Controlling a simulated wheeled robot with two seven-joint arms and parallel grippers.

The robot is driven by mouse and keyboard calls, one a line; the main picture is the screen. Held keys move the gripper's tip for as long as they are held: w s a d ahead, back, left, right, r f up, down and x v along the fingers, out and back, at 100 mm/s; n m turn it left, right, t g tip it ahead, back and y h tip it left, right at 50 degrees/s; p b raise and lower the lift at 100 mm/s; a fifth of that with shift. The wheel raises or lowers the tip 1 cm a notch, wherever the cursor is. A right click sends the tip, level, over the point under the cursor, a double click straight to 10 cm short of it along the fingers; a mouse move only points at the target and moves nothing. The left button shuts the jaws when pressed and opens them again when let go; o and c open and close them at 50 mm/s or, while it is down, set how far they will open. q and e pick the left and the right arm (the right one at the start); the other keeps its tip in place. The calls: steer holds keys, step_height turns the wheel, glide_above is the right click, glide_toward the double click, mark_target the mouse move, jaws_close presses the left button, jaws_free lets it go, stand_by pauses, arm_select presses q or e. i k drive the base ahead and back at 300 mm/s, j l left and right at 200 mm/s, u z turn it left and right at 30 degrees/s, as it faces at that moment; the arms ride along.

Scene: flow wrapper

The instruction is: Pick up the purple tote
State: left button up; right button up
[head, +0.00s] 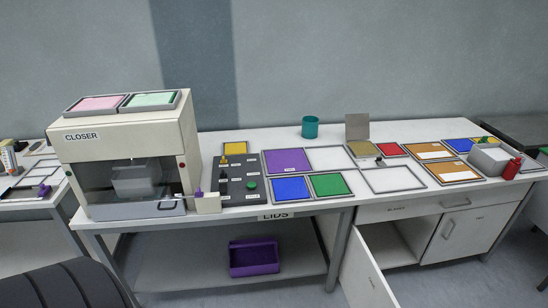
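The purple tote (254,268) is an open-topped, box-shaped bin. In the head view it sits upright on the lower shelf (190,265) under the long white bench, below the LIDS label. Its inside looks empty from here. The tabletop lies above it, and its front side is unobstructed. Neither of my grippers shows in the head view.
The bench top (225,205) holds the CLOSER machine (125,130), coloured trays and a teal cup (310,127). A cabinet door (368,275) hangs open right of the shelf. A dark ribbed object (60,287) fills the lower left corner.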

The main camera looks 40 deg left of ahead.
mark_target(253, 257)
steer(key=u, duration=1.35)
steer(key=i+l, duration=0.1)
steer(key=i, duration=0.35)
steer(key=i+l, duration=0.1)
steer(key=i, duration=0.4)
steer(key=i+u, duration=0.1)
steer(key=i, duration=0.4)
